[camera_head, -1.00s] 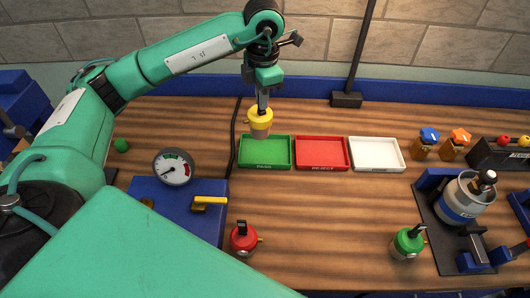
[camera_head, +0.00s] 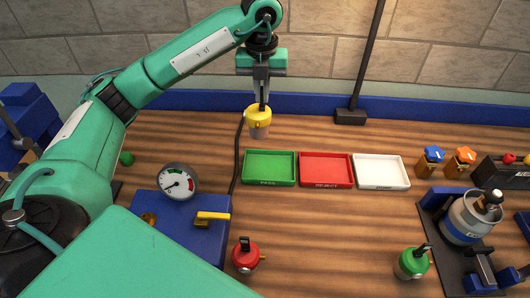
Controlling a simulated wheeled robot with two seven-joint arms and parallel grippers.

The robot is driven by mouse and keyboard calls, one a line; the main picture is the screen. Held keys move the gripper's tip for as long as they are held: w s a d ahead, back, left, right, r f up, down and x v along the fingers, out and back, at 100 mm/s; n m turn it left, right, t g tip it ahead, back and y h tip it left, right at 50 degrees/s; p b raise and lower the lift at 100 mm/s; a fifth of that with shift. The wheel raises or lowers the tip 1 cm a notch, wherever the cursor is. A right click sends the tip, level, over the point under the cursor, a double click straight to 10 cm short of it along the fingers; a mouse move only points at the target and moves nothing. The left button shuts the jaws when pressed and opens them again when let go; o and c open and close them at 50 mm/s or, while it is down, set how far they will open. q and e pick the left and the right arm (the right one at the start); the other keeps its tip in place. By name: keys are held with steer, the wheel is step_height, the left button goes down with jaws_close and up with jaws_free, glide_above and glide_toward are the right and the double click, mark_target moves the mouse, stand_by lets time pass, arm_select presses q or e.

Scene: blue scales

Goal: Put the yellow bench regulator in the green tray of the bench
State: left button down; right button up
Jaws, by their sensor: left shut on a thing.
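The yellow bench regulator (camera_head: 259,122) has a yellow top and a pale lower body. My left gripper (camera_head: 261,98) is shut on its top and holds it upright, behind the green tray in the picture. The green tray (camera_head: 269,167), marked PASS, lies empty on the bench (camera_head: 330,235), at the left of a row of three trays. The exact height of the regulator above the bench is hard to tell. My right gripper is not in view.
The red tray (camera_head: 326,170) and white tray (camera_head: 380,171) are empty. A red regulator (camera_head: 246,257) and a green one (camera_head: 411,263) stand in front. A blue box with a gauge (camera_head: 178,182) is at left, a gas cylinder (camera_head: 470,220) at right. A dark pole (camera_head: 366,60) rises behind.

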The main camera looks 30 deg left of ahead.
arm_select(q)
step_height(320, 180, down, 18)
steer(key=p, duration=0.4)
steer(key=shift+f, duration=0.1)
steer(key=c, duration=1.9)
jaws_free()
steer(key=shift+c, duration=0.2)
steer(key=o, duration=0.4)
steer(key=shift+c, duration=0.2)
